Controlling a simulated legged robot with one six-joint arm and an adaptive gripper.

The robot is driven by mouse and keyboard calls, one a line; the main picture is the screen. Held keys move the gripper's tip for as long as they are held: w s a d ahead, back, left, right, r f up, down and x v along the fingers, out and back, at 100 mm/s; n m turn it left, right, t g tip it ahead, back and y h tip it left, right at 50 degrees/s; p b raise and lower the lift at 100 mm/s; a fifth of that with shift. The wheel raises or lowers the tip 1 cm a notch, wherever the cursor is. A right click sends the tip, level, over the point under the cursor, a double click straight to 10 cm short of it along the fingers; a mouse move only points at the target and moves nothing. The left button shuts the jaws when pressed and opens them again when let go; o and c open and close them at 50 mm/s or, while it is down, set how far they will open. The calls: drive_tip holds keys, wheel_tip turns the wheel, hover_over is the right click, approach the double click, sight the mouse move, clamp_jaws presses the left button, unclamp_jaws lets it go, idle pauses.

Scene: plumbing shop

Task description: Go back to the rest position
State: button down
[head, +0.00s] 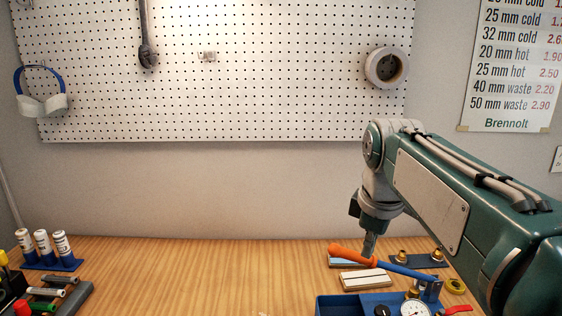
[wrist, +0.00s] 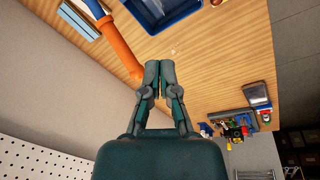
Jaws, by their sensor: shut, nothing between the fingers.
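My gripper (head: 369,246) points down over the right part of the wooden bench, in front of the pegboard wall. In the wrist view my gripper (wrist: 160,66) has its fingers together with nothing between them. A tool with an orange handle (head: 350,255) and a blue shaft (head: 405,270) is close to the fingertips in the head view. The orange handle (wrist: 120,47) is left of the fingers in the wrist view, with a gap between them. I cannot tell how far below the fingertips it is.
A blue tray (head: 335,306) with a gauge (head: 415,308) is at the front right. A blue holder with brass fittings (head: 402,256) is behind it. White cylinders (head: 43,244) and marker-like items (head: 48,292) are at the left. The bench middle (head: 200,280) is clear.

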drive_tip(key=s+f+m+t, duration=0.3)
drive_tip(key=s+f+m, duration=0.8)
drive_tip(key=s, duration=0.5)
drive_tip(key=shift+f, duration=0.65)
